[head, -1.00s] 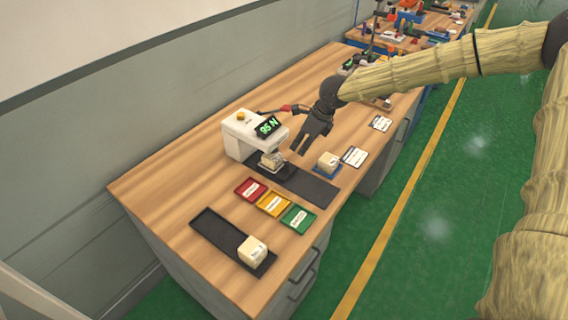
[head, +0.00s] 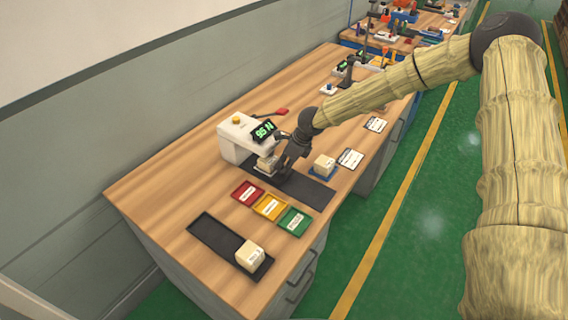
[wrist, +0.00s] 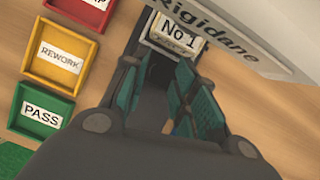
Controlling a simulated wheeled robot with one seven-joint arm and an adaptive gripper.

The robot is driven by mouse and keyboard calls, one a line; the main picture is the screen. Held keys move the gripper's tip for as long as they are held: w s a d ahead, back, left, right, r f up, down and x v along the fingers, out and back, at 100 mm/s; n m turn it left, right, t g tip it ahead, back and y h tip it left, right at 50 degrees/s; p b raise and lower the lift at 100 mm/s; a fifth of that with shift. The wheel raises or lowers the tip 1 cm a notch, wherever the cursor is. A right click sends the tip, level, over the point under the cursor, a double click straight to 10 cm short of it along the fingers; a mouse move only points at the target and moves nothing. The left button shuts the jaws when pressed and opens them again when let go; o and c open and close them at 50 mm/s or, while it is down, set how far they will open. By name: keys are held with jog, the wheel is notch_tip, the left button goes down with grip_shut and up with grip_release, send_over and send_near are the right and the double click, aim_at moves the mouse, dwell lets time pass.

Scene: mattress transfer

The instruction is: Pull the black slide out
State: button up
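The black slide (head: 314,191) is a flat dark strip running from under the white press (head: 233,138) toward the table's front edge. A pale foam block (head: 265,165) labelled "No 1" sits on its inner end under the press head; the block also shows in the wrist view (wrist: 178,30). My gripper (head: 282,166) is low over the slide, just in front of the block. In the wrist view its two teal-padded fingers (wrist: 165,85) are apart, with dark slide surface visible between them. I cannot tell whether the fingers touch the slide.
The press display reads 95 N, and its red-ended lever (head: 281,111) sticks out behind my gripper. Red (head: 247,191), yellow (head: 270,206) and green (head: 294,221) trays lie in front. A dark tray (head: 215,233) holds one block. Another block (head: 323,164) sits on a blue stand beside cards.

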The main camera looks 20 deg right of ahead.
jog(key=shift+w+a+f, duration=0.1)
jog(key=shift+a+f, duration=0.05)
jog(key=shift+f, duration=0.4)
jog(key=shift+c, duration=0.2)
grip_shut()
